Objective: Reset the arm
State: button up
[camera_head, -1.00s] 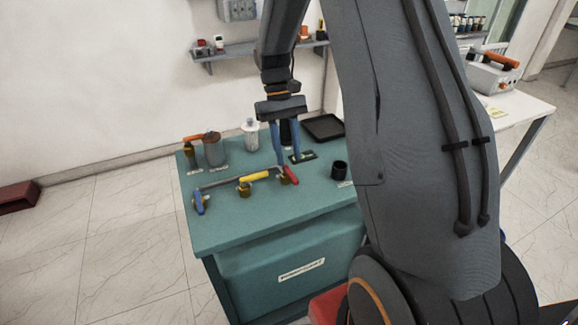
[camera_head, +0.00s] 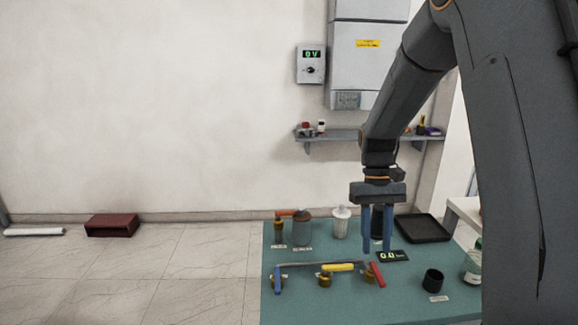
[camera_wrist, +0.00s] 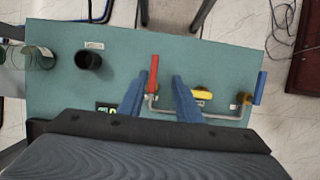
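My gripper (camera_head: 377,230) hangs from my arm with its two blue fingers pointing down over the teal table (camera_head: 300,308). In the wrist view the fingers (camera_wrist: 160,97) stand apart with a gap between them. A valve with a red handle (camera_wrist: 154,73) shows between and beyond the fingertips in that view. Nothing is held between the fingers. In the head view the red handle (camera_head: 376,274) lies just below and in front of the fingers. I cannot tell the exact height of the fingertips above the table.
A pipe carries valves with yellow (camera_head: 338,267) and blue (camera_head: 277,280) handles. A black cup (camera_head: 433,281), a black tray (camera_head: 422,229), a white ribbed insulator (camera_head: 341,222) and a grey canister (camera_head: 302,230) stand around. A wall shelf (camera_head: 345,136) and a meter reading 0V (camera_head: 311,63) are behind.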

jog(key=s+a+f+t, duration=0.1)
jog(key=s+a+t, duration=0.1)
jog(key=s, duration=0.5)
jog(key=s+a+f+t, duration=0.1)
jog(key=s+a+t, duration=0.2)
jog(key=s, duration=0.4)
jog(key=shift+s+a+b, duration=0.2)
jog(key=shift+a+b, duration=0.25)
jog(key=shift+a, duration=0.3)
